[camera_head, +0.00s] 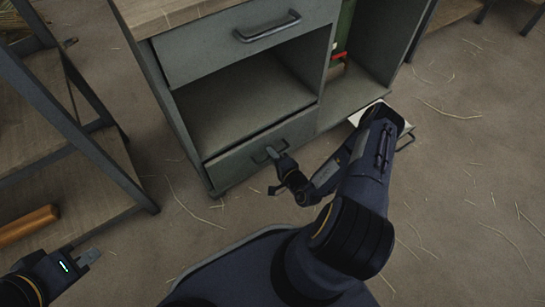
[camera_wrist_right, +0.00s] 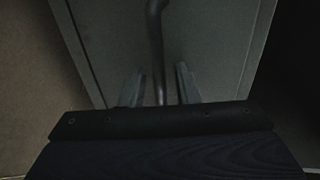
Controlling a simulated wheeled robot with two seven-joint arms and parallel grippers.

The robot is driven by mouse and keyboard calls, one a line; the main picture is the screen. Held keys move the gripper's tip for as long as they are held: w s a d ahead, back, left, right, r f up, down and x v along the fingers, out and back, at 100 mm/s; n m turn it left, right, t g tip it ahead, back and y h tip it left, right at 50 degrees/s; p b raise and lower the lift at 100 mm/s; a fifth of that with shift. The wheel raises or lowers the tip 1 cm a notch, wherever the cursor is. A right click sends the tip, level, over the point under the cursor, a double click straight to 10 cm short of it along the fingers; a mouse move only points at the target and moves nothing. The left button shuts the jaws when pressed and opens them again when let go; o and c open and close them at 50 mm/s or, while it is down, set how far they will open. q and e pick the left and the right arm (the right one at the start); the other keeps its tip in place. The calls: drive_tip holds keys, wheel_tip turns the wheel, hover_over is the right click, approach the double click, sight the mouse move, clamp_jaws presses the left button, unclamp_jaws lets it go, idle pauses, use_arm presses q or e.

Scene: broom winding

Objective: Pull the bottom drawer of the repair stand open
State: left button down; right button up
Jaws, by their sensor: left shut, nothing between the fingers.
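The repair stand (camera_head: 240,90) is a grey-green cabinet with a wooden top, a top drawer (camera_head: 240,45), an open middle bay and a bottom drawer (camera_head: 235,160). The bottom drawer looks flush with the cabinet. My right gripper (camera_head: 277,160) is at its dark bar handle (camera_head: 258,159). In the right wrist view the handle (camera_wrist_right: 158,50) runs between the two fingers of the right gripper (camera_wrist_right: 159,88), with a gap on each side, so the gripper is open. My left gripper (camera_head: 90,257) is shut and empty at the lower left, far from the drawer.
A wood-and-metal shelf rack (camera_head: 80,185) stands on the left, with a wooden handle (camera_head: 28,224) on it. A pale object with a handle (camera_head: 405,140) sits partly behind my right arm. The floor in front of the bottom drawer is clear except for scattered straw.

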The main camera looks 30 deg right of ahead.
drive_tip(key=shift+c, duration=0.2)
clamp_jaws()
use_arm(q)
drive_tip(key=shift+r, duration=0.1)
use_arm(e)
drive_tip(key=shift+s, duration=0.15)
